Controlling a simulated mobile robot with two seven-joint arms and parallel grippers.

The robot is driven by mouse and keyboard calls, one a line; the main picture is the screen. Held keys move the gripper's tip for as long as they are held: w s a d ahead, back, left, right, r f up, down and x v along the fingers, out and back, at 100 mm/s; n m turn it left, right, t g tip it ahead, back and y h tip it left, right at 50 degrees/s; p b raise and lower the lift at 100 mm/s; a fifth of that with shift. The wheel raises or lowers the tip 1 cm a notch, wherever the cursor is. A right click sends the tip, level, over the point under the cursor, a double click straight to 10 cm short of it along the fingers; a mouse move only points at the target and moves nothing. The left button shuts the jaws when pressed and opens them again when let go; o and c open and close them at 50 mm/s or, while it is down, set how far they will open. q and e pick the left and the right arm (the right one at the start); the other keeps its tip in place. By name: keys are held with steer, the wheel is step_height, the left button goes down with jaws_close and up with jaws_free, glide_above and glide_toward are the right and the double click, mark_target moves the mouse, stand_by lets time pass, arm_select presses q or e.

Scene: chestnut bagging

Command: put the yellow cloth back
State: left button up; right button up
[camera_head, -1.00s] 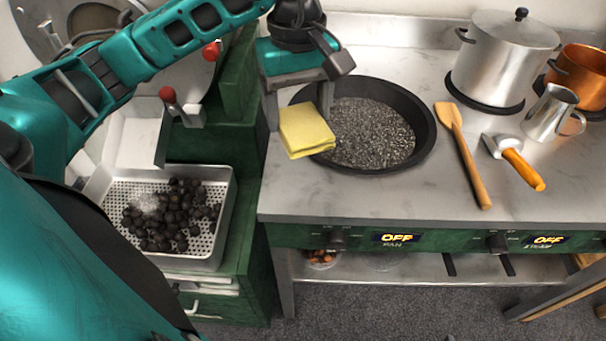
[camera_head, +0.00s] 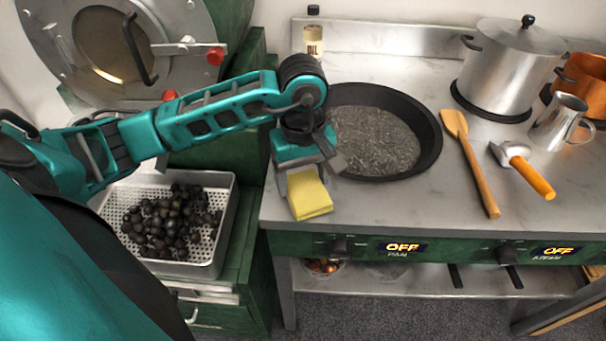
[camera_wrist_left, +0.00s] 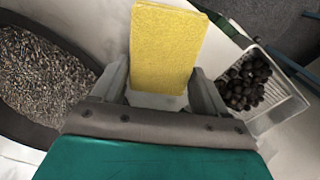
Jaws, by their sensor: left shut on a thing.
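The yellow cloth (camera_head: 309,196) is a folded square pad at the front left corner of the marble counter, beside the black pan (camera_head: 432,128). My left gripper (camera_head: 303,172) is shut on the cloth, with its fingers on either side of it. In the left wrist view the cloth (camera_wrist_left: 165,48) sticks out between the two fingers (camera_wrist_left: 160,92). I cannot tell whether the cloth touches the counter. My right gripper is not in view.
The pan holds dark grit. A perforated tray (camera_head: 226,222) of chestnuts stands to the left, lower down. A wooden spatula (camera_head: 470,160), a scraper with orange handle (camera_head: 530,175), a metal jug (camera_head: 556,122) and a steel pot (camera_head: 505,65) are to the right. A small bottle (camera_head: 313,38) stands behind.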

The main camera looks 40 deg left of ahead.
mark_target(303, 183)
arm_select(q)
steer(key=o, duration=1)
steer(key=shift+o, duration=0.2)
step_height(303, 183, up, 12)
steer(key=shift+p, duration=0.35)
